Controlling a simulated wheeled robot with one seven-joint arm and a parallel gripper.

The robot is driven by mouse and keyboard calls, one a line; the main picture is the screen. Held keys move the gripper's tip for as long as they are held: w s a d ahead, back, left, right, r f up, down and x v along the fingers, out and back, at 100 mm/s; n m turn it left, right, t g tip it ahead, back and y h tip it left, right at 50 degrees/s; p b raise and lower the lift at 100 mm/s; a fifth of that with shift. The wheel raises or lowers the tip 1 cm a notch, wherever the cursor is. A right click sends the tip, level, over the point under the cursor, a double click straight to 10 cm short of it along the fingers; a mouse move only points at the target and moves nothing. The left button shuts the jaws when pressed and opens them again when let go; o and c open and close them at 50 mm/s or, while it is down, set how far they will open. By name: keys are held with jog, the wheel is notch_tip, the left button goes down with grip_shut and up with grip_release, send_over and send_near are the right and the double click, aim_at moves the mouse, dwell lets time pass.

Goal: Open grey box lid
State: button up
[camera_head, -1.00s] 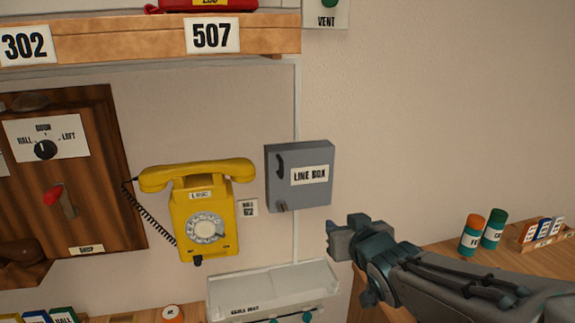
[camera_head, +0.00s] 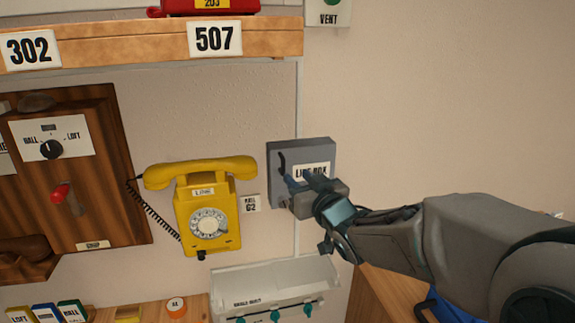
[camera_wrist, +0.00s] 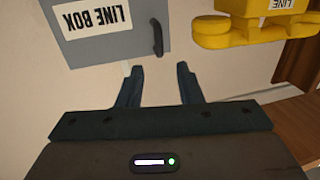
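The grey box (camera_head: 282,155), labelled LINE BOX, is fixed to the wall right of the yellow phone. Its lid is shut, with a dark handle (camera_head: 282,163) on its left side. My gripper (camera_head: 288,190) is in front of the box, covering its lower right part in the head view. The wrist view shows the box upside down (camera_wrist: 95,48) with its handle (camera_wrist: 157,35). There my gripper's two fingers (camera_wrist: 160,85) are apart with nothing between them. The handle lies beyond the fingertips, apart from them.
A yellow dial phone (camera_head: 207,205) hangs just left of the box, and also shows in the wrist view (camera_wrist: 250,25). A wooden shelf (camera_head: 150,45) runs above.

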aim_at(284, 165)
jog(key=shift+p+x, duration=0.8)
jog(key=shift+x, duration=2.7)
jog(key=shift+c, duration=0.3)
grip_shut()
